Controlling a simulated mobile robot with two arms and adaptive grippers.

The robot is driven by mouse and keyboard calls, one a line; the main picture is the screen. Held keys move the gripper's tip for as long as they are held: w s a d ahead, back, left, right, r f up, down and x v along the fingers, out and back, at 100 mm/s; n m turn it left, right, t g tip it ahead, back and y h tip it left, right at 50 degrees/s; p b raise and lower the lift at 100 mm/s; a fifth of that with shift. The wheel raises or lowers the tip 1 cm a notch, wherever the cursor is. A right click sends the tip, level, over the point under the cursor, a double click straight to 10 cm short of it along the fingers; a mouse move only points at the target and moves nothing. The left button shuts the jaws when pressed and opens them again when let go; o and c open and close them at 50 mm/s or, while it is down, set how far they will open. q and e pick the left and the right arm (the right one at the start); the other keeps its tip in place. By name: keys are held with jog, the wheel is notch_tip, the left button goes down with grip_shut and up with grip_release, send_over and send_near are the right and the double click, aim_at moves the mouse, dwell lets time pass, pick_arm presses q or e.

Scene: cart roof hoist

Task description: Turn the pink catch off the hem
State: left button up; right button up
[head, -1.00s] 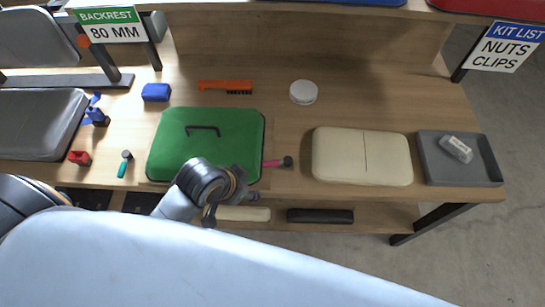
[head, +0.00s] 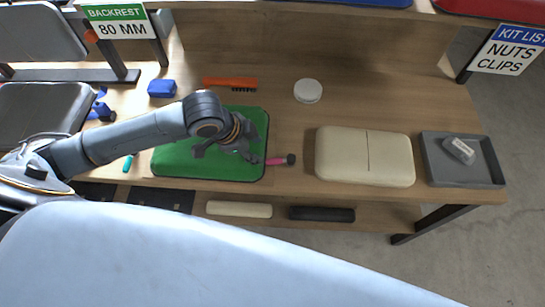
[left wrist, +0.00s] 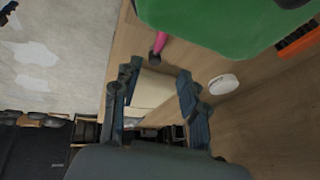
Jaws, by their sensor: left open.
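The pink catch (head: 276,161) with a dark round knob sticks out from the right edge of the green panel (head: 180,160), near its front right corner. It also shows at the top of the left wrist view (left wrist: 161,42), beside the green panel (left wrist: 205,22). My left gripper (head: 240,149) is over the right part of the panel, just left of the catch, and hides some of the panel. In the left wrist view the fingers of my left gripper (left wrist: 158,88) are apart with nothing between them. Contact with the catch cannot be told. My right gripper is out of view.
A cream cushion (head: 340,157) lies right of the catch, then a grey tray (head: 453,180). An orange brush (head: 228,82), a white round lid (head: 308,91) and a blue block (head: 162,88) lie behind. Bare wood lies between catch and cushion.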

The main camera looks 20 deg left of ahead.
aim_at(274, 160)
pick_arm(q)
jog(key=p+x, duration=0.1)
jog(key=x, duration=1.1)
grip_shut()
